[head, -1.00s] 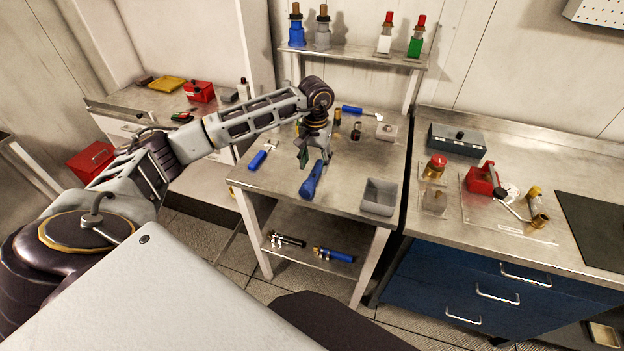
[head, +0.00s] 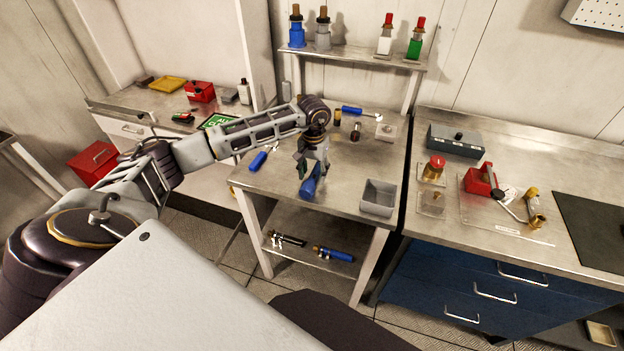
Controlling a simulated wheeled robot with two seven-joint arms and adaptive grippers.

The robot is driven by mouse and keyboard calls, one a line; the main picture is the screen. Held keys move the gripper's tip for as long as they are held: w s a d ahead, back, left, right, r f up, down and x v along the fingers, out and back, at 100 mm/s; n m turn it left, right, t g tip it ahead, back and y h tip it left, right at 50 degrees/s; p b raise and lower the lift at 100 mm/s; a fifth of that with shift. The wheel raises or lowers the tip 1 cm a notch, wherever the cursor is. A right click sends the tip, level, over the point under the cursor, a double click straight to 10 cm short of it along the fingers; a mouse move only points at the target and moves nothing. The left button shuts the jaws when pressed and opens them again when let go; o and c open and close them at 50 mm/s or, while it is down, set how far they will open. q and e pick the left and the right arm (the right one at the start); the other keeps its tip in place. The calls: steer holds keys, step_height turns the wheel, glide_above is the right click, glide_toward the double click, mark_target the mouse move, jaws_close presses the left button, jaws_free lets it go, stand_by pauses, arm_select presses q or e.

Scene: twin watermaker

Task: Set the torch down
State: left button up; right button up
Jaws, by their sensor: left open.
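The blue torch (head: 308,187) lies on the steel table (head: 345,170) near its front edge, its wider end toward the front. My left gripper (head: 309,172) is open, pointing down right over the torch, and its fingers hide the torch's rear part. I cannot tell whether the fingers touch the torch. My right gripper is not in view.
A grey bin (head: 379,198) stands right of the torch. A blue-handled tool (head: 258,161) lies to the left, and another (head: 352,110) lies at the back. Bottles stand on the shelf (head: 350,55) above. Bare tabletop lies between torch and bin.

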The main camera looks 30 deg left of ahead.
arm_select(q)
steer(key=shift+f, duration=0.7)
jaws_close()
